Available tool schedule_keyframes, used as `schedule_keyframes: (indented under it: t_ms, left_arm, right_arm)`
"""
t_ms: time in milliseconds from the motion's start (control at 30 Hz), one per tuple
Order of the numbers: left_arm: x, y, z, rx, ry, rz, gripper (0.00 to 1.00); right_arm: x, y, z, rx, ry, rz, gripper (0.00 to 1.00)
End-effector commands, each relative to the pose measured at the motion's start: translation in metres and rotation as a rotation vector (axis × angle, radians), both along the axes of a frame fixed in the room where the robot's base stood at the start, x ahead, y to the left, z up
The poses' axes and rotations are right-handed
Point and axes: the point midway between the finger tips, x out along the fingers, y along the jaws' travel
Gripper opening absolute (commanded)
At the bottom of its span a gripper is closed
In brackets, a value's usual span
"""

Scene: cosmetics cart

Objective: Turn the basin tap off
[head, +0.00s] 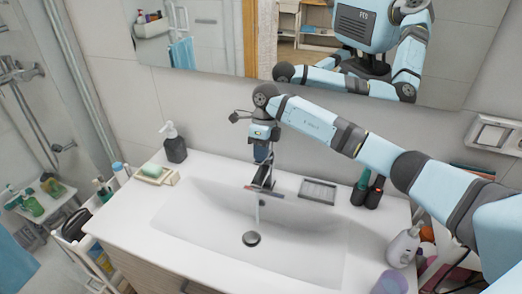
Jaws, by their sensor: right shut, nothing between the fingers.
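The basin tap (266,178) is dark and metallic and stands at the back edge of the white basin (190,222). A thin pale stream (257,210) runs down from its spout toward the dark drain (251,238). My right gripper (262,155) points down directly above the tap, its fingers shut and empty. It hides the top of the tap, so I cannot tell whether it touches the handle. My left gripper is not in view.
A dark soap dispenser (174,147) and a soap dish (156,174) stand left of the tap. A grey tray (318,191) and dark bottles (368,190) stand to the right. A mirror (205,35) hangs behind. A cart (90,245) is at the left.

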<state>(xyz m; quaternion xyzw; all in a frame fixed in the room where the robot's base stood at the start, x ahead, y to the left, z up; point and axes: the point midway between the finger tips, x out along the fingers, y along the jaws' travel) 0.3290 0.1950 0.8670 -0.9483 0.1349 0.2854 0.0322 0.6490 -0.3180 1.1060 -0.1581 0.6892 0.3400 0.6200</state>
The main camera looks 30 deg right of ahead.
Motion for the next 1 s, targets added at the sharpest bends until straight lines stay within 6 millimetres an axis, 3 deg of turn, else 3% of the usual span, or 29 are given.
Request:
schedule_keyframes:
  t_ms: [333, 733, 867, 1000]
  left_arm:
    - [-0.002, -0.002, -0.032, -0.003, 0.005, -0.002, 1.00]
    - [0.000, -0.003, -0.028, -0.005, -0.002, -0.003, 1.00]
    - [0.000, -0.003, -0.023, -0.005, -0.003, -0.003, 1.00]
    - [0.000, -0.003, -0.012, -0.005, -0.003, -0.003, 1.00]
  right_arm:
    - [-0.006, 0.006, -0.018, -0.136, -0.121, 0.001, 0.00]
    - [-0.007, 0.007, -0.017, -0.155, -0.136, 0.000, 0.00]
    - [-0.006, 0.005, -0.009, -0.155, -0.137, -0.001, 0.00]
    - [-0.004, -0.003, 0.016, -0.156, -0.140, -0.004, 0.00]
